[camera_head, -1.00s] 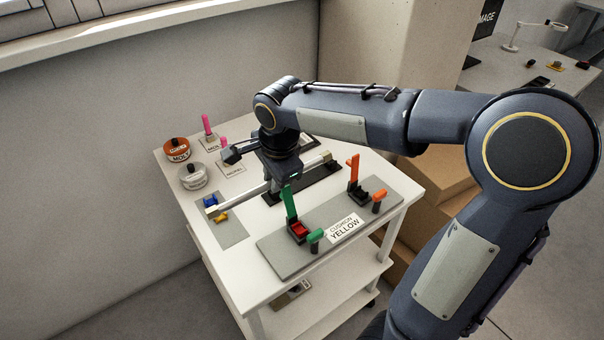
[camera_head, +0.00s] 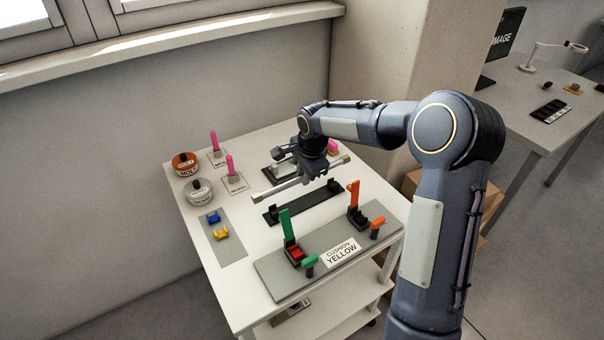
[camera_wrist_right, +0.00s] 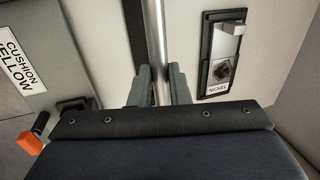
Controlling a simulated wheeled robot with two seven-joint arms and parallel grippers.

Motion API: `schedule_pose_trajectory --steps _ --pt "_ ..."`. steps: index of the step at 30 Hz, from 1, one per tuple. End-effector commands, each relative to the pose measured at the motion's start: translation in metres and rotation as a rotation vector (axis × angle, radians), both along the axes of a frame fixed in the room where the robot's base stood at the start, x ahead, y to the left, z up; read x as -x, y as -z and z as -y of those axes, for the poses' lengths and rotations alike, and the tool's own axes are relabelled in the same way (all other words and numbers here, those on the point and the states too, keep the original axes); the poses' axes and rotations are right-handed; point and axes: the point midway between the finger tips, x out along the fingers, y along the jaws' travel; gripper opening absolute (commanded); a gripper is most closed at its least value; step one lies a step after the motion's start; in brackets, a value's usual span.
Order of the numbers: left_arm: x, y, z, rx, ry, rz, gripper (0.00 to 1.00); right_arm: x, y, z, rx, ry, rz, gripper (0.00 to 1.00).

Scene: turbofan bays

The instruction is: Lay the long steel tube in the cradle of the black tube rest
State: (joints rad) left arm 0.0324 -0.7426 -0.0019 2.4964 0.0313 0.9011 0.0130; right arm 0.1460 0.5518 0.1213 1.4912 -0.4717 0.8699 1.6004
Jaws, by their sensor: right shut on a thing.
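My right gripper (camera_head: 312,178) is shut on the long steel tube (camera_head: 291,187), near its middle. The tube has pale brass-coloured ends and hangs above the white table, roughly parallel to the black tube rest (camera_head: 303,204). In the head view it shows just behind the rest, apart from the rest's raised cradle ends. In the right wrist view the tube (camera_wrist_right: 159,40) runs upright between the fingers (camera_wrist_right: 161,88), with the dark strip of the rest (camera_wrist_right: 134,35) just left of it. My left gripper is not in view.
A grey board (camera_head: 276,277) with green and orange upright levers and a "CUSHION YELLOW" label lies in front. Blue and yellow clips lie on a grey mat (camera_head: 233,251) at left. Two tins (camera_head: 186,163) and pink-handled items stand at back left. A nickel-labelled plate (camera_wrist_right: 218,88) lies behind the tube.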

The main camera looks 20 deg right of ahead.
Motion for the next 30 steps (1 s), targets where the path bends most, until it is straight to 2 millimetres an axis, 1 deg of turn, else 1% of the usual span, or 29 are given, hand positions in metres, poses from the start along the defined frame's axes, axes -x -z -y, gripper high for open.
schedule_pose_trajectory --steps 3,8,22,25,30 --pt "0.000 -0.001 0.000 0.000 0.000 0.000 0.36 -0.004 0.004 0.003 -0.003 -0.001 0.001 0.00" --pt "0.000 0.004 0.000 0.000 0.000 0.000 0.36 -0.005 0.012 0.004 -0.003 -0.001 0.002 0.00" --pt "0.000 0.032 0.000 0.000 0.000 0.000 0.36 -0.004 0.057 0.003 -0.004 -0.001 -0.001 0.00" --pt "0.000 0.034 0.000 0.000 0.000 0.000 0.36 -0.004 0.061 0.003 -0.003 -0.001 0.002 0.00" --pt "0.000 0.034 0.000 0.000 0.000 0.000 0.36 -0.005 0.062 0.003 -0.003 -0.001 0.003 0.00"
